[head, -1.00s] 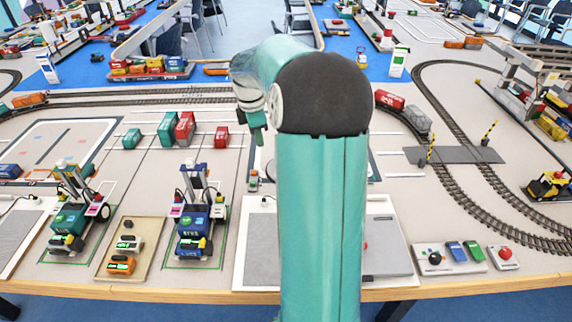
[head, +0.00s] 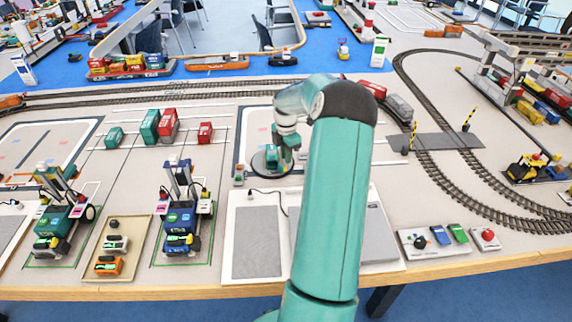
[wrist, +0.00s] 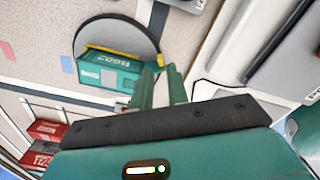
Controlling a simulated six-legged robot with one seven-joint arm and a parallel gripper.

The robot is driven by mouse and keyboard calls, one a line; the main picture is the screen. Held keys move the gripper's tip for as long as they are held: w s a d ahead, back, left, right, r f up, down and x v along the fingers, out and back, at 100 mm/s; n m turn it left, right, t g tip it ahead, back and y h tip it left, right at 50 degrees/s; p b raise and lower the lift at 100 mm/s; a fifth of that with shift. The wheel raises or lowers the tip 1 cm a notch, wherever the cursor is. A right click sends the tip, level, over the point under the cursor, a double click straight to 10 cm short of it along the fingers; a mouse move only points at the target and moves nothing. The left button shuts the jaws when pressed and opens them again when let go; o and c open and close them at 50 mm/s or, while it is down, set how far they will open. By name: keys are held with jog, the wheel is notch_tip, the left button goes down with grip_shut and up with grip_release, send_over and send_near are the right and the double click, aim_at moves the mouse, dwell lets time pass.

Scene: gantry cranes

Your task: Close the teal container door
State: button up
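A teal container (wrist: 108,72) with white lettering and a yellow strip along one edge sits on a grey, dark-rimmed round plate (wrist: 118,34) in the wrist view. I cannot tell how its door stands. In the head view the round plate (head: 260,165) shows beside my gripper (head: 283,168), and the container is mostly hidden by my arm. In the wrist view my gripper (wrist: 161,72) has two teal fingers with a narrow gap between them and nothing in it. The fingertips are just right of the container's end; contact cannot be told.
Red containers (wrist: 45,140) lie at the lower left of the wrist view. In the head view, a white-framed grey panel (head: 254,243) lies in front of the plate, two small crane vehicles (head: 183,222) stand left, and rail track (head: 425,150) curves on the right.

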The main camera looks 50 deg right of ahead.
aim_at(286, 167)
jog(key=shift+f, duration=2.4)
grip_shut()
